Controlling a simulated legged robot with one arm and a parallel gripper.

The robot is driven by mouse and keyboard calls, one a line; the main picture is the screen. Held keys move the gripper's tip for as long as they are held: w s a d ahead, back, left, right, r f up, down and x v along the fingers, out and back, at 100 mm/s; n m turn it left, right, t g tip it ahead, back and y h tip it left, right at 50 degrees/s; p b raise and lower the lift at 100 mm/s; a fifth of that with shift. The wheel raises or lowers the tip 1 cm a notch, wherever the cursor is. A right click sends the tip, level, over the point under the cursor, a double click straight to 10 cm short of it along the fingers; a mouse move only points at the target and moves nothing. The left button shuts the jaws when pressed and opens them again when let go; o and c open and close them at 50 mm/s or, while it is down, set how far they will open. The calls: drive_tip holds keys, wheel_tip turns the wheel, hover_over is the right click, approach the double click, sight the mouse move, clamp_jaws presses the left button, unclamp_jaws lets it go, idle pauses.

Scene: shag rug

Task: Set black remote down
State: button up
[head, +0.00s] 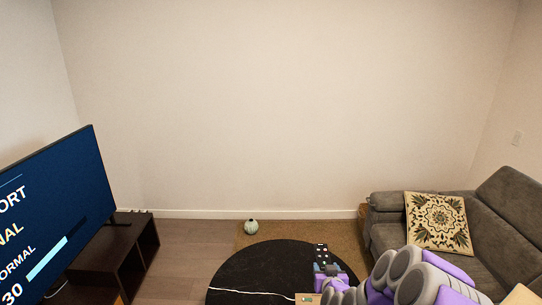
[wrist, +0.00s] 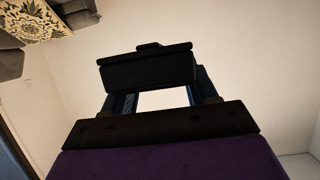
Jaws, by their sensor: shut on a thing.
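My gripper (head: 323,268) is at the lower middle of the head view, in front of the right side of the round black table. It is shut on the black remote (head: 321,252), a dark piece with small pale dots that stands up from the jaws. In the wrist view my gripper (wrist: 148,80) shows its two fingers ending at a dark block against the pale wall. The remote's outline there is hard to tell from the dark jaws. The height of the remote above the table cannot be told.
The round black table (head: 250,272) has a thin pale curved line across it. A small wooden item (head: 306,298) is at its near edge. A pale green vase (head: 251,227) stands behind on the brown rug (head: 300,232). A TV stand (head: 110,250) is left, a grey sofa (head: 490,225) right.

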drive_tip(key=s+a+r, duration=0.2)
drive_tip(key=a+r, duration=0.2)
drive_tip(key=r, duration=0.4)
drive_tip(key=shift+s+r, duration=0.15)
drive_tip(key=shift+r, duration=0.25)
drive_tip(key=d+f, duration=0.1)
drive_tip(key=f, duration=0.3)
drive_tip(key=w+d+f, duration=0.1)
drive_tip(key=d+f, duration=0.1)
drive_tip(key=f, duration=0.2)
drive_tip(key=w+d+f, duration=0.1)
drive_tip(key=d+f, duration=0.1)
drive_tip(key=f, duration=0.2)
drive_tip(key=shift+w+d+f, duration=0.25)
drive_tip(key=shift+f, duration=0.15)
drive_tip(key=s+d+f, duration=0.1)
drive_tip(key=s+f, duration=0.2)
drive_tip(key=f, duration=0.5)
drive_tip(key=s+d+f, duration=0.2)
drive_tip(key=s+f, duration=0.1)
drive_tip(key=f, duration=0.6)
drive_tip(key=s+d+f, duration=0.1)
drive_tip(key=s+f, duration=0.2)
drive_tip(key=f, duration=0.5)
drive_tip(key=s+a+f+n+y, duration=0.1)
drive_tip(key=s+f, duration=0.9)
drive_tip(key=shift+a+f+y, duration=0.15)
drive_tip(key=shift+a+y, duration=0.15)
